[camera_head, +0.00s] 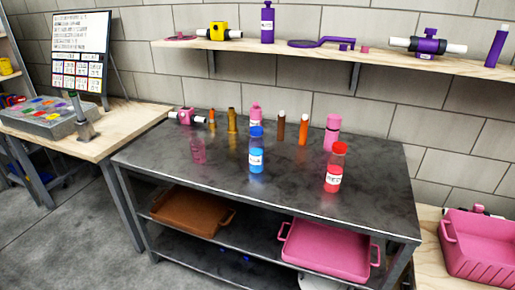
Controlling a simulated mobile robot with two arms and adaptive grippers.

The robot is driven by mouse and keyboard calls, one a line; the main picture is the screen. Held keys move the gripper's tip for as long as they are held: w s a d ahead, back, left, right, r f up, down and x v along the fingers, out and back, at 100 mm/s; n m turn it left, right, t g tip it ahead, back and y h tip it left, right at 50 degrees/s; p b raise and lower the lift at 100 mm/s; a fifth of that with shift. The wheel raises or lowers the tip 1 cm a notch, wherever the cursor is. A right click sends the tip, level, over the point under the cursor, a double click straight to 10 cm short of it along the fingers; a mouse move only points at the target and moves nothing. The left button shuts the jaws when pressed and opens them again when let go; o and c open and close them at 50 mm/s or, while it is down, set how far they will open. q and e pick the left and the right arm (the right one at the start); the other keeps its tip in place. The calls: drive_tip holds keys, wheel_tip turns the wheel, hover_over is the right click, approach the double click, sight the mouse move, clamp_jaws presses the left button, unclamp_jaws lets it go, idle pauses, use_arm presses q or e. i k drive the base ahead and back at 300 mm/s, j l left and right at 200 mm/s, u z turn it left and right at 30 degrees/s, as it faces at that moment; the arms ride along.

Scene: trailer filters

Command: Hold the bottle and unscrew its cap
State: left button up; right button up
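Several bottles stand upright on a dark metal table (290,195). A clear bottle with blue liquid and a blue cap (256,157) stands near the middle. A clear bottle with red liquid and a red cap (334,175) stands at the front right. A pink bottle (332,133) stands behind the red one, and another pink bottle (255,110) stands partly hidden behind the blue one. I cannot tell which bottle the task means. Neither gripper is in view.
Brown (278,128), orange (303,130) and gold (232,120) slim items stand along the table's back. A wooden wall shelf (380,58) hangs above. A brown tray (190,211) and pink tray (325,253) sit below. The table's front is mostly clear.

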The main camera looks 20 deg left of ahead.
sight(256, 144)
drive_tip(key=i+j, duration=0.3)
drive_tip(key=j, duration=0.15)
drive_tip(key=i+j, duration=0.25)
drive_tip(key=j, duration=0.2)
drive_tip(key=i+j, duration=0.3)
drive_tip(key=j, duration=0.1)
